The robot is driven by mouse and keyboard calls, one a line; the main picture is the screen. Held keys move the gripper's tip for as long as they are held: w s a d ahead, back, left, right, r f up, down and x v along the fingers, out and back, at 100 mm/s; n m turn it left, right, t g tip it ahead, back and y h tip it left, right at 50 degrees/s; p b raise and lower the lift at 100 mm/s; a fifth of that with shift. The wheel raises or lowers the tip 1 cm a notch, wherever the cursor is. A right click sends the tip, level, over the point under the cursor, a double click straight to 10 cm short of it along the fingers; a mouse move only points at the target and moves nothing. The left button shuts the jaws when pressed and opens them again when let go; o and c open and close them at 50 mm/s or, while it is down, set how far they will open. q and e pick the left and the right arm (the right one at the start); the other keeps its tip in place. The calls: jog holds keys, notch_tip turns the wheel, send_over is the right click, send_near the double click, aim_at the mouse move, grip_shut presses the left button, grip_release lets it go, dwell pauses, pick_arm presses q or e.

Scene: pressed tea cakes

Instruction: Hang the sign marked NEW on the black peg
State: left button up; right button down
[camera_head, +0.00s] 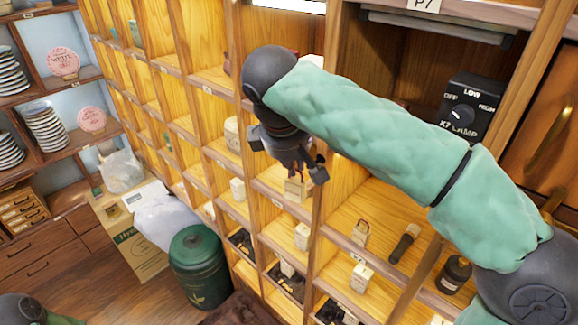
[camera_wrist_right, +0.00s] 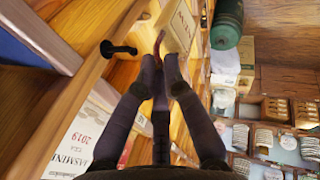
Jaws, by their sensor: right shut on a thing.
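My right gripper (camera_wrist_right: 166,72) is shut on the red cord (camera_wrist_right: 158,44) of a pale sign, with the fingertips close together. The sign (camera_wrist_right: 180,24) lies beyond the fingertips in the wrist view; its dark lettering is cut off and I cannot read it for sure. The black peg (camera_wrist_right: 120,49) sticks out from a wooden upright, left of the fingertips and apart from the cord. In the head view my right gripper (camera_head: 303,172) is before the shelf wall, with the sign (camera_head: 295,188) below it. My left gripper is out of view.
The wooden cubby wall (camera_head: 222,80) holds several small boxes. A lamp switch box (camera_head: 470,105) stands at the upper right. A green canister (camera_head: 200,268) and a cardboard box (camera_head: 138,250) stand on the floor. A white packet (camera_wrist_right: 85,140) is close to the right gripper.

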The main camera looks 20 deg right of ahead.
jog(key=shift+w+d+f+b, duration=0.1)
jog(key=shift+w+d, duration=0.15)
jog(key=shift+d, duration=0.4)
jog(key=shift+w+d+f+b, duration=0.15)
jog(key=shift+w+d, duration=0.15)
jog(key=shift+d, duration=0.4)
jog(key=shift+w+d+r+b, duration=0.1)
jog(key=shift+w+d, duration=0.15)
jog(key=shift+d, duration=0.4)
jog(key=shift+w+d, duration=0.1)
jog(key=shift+d, duration=0.25)
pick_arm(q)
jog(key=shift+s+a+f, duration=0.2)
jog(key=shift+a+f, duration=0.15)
pick_arm(e)
jog(key=shift+d+f, duration=0.1)
jog(key=shift+f, duration=0.05)
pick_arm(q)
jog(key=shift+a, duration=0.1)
pick_arm(e)
jog(key=shift+f, duration=0.1)
